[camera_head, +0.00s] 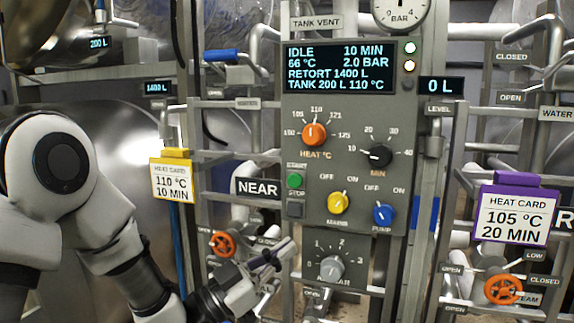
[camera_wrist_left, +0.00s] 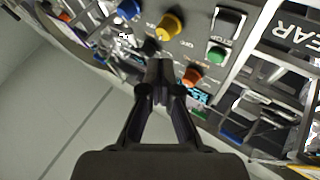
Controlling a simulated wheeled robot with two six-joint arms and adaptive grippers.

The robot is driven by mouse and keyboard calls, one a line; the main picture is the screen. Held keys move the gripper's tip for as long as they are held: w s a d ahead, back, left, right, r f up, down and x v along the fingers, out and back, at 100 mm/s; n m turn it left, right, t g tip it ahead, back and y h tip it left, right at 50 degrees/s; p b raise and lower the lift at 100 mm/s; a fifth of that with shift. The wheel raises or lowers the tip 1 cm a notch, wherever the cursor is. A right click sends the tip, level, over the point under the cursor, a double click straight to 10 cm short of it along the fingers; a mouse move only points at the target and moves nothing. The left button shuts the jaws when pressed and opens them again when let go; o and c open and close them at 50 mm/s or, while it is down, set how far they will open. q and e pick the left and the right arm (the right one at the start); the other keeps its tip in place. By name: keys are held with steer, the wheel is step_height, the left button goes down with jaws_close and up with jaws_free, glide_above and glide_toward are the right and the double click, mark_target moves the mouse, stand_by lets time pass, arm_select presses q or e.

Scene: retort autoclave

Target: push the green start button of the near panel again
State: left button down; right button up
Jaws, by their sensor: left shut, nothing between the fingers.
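The near panel (camera_head: 345,190) is grey, beside a NEAR label. Its green start button (camera_head: 295,181) sits at the left edge, above the grey stop button (camera_head: 296,208). The green button also shows in the left wrist view (camera_wrist_left: 217,54), to the right of the fingertips. My left gripper (camera_head: 285,250) is shut and empty, below the stop button and left of the lower grey knob. It also shows in the left wrist view (camera_wrist_left: 160,75), with its fingertips together. It appears apart from the green button. My right gripper is in neither view.
The display (camera_head: 338,66) reads IDLE, 10 MIN, 66 °C, 2.0 BAR. An orange heat knob (camera_head: 314,134), black minute knob (camera_head: 380,156), yellow knob (camera_head: 338,202) and blue pump knob (camera_head: 383,214) stick out. Orange valve wheels (camera_head: 222,243) and (camera_head: 502,289) flank the panel.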

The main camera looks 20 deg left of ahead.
mark_target(295, 181)
arm_select(q)
step_height(295, 181, up, 9)
steer(key=a+p, duration=0.2)
steer(key=shift+s+f+t+h, duration=0.15)
steer(key=shift+s+t+h, duration=0.15)
steer(key=shift+s, duration=0.05)
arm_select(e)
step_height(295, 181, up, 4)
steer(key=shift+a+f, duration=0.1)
arm_select(q)
steer(key=shift+a, duration=0.2)
steer(key=shift+w+d+p, duration=0.2)
steer(key=shift+w+p, duration=0.8)
steer(key=shift+w, duration=3.4)
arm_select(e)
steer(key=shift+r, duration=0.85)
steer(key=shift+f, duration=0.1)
